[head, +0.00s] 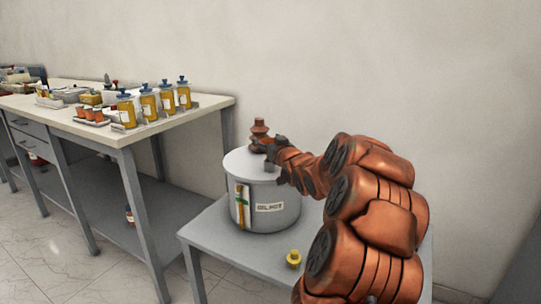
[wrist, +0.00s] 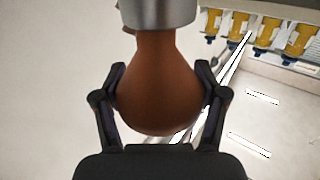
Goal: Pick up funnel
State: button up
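My gripper (head: 268,148) is at the lid beside this bushing. In the wrist view, a brown pear-shaped body (wrist: 160,85) with a grey metal part (wrist: 158,12) lies between the spread fingers of my gripper (wrist: 160,80). The fingers look open on both sides of it; whether they touch it is unclear. A small yellow piece (head: 293,259), possibly the funnel, sits on the grey table in front of the tank.
The tank stands on a low grey table (head: 232,262). A plain wall is behind. Floor shows between the tables.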

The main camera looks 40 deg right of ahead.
jog(key=c, duration=0.5)
jog(key=shift+r, duration=0.1)
jog(key=shift+c, duration=0.2)
